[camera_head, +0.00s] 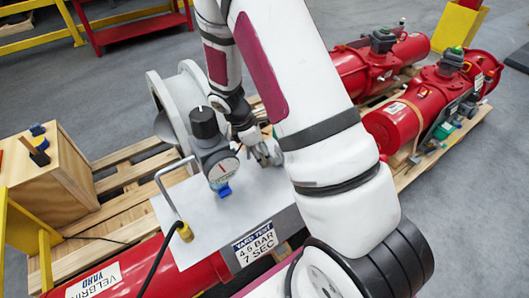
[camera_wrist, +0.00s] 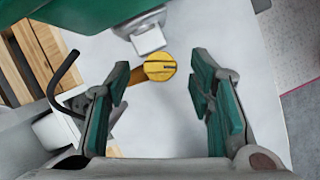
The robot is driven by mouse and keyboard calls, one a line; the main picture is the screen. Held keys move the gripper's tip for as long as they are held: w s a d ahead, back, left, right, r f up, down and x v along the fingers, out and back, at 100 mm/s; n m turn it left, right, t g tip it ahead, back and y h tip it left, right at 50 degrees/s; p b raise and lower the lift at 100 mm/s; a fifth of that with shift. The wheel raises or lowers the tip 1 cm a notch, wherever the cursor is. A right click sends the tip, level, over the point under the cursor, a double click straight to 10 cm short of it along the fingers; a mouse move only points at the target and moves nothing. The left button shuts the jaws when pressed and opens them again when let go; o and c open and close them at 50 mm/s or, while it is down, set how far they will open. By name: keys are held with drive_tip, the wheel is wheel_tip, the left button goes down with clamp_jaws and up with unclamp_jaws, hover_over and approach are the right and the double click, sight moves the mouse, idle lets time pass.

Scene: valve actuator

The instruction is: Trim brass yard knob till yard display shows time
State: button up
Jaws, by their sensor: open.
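A round brass knob (camera_wrist: 160,66) with a slot across its face shows in the wrist view, on a brass stem. It lies ahead of and between the fingertips of my gripper (camera_wrist: 160,88), with clear space on both sides. My gripper is open and empty, with green pads. In the head view my gripper (camera_head: 265,152) is over the white panel, partly hidden by my arm. I cannot make out the slotted knob there. A round gauge (camera_head: 223,171) with a needle stands on the panel; its reading is too small to tell. No display showing a time is legible.
A sign (camera_head: 255,243) reads "YARD TEST 4.6 BAR 7 SEC". A black knob (camera_head: 204,122) tops the gauge unit. A metal handle (camera_head: 168,190) rises at the panel's left. Red actuators (camera_head: 410,110) lie on a pallet at right; a wooden box (camera_head: 45,180) stands left.

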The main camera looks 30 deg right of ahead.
drive_tip(key=shift+d+f, duration=0.1)
drive_tip(key=shift+f, duration=0.15)
clamp_jaws()
drive_tip(key=m+g, duration=0.1)
drive_tip(key=m, duration=0.2)
drive_tip(key=shift+w+y+b, duration=0.1)
drive_tip(key=shift+y+b, duration=0.2)
drive_tip(key=shift+b, duration=0.05)
unclamp_jaws()
